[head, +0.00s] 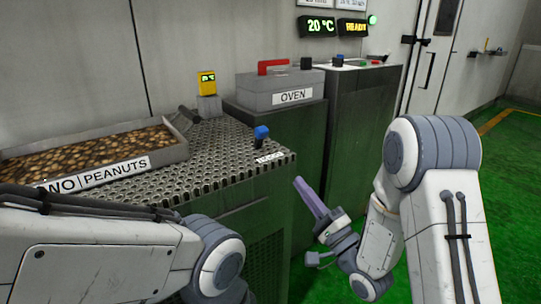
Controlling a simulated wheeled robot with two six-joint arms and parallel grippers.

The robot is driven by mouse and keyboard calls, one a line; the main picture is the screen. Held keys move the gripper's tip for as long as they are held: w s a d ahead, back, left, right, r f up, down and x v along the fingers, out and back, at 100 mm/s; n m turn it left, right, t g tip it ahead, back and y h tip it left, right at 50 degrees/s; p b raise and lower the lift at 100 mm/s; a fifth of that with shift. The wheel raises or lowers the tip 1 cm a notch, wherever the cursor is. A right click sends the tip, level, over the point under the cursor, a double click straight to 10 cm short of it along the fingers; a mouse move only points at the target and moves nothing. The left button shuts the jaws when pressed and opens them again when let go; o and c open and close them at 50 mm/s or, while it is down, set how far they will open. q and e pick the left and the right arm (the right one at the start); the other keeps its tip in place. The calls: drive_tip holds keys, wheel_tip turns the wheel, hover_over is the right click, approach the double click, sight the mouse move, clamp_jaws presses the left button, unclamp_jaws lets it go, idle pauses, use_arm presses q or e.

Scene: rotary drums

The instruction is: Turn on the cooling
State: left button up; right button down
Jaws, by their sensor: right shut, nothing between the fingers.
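A blue-topped control (261,134) stands on a dark base near the front right corner of the perforated metal cooling table (215,140). A small white label (271,158) lies in front of it, too small to read surely. My right gripper (299,183) has purple fingers, shut and empty. It points up and left, beside the table's right side, below and right of the blue control and apart from it in the picture. My left arm crosses the lower left; its gripper is out of the picture.
A tray of peanuts (172,142) sits on the table's left part. A yellow display (207,83) stands behind. The oven box (281,97) with a red handle is at the back. A wall display (317,26) reads 20 °C, another (352,28) READY. Green floor (506,180) is clear on the right.

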drive_tip(key=shift+a+r, duration=0.1)
drive_tip(key=p, duration=0.2)
approach(264, 137)
drive_tip(key=x, duration=0.7)
drive_tip(key=shift+s, duration=0.1)
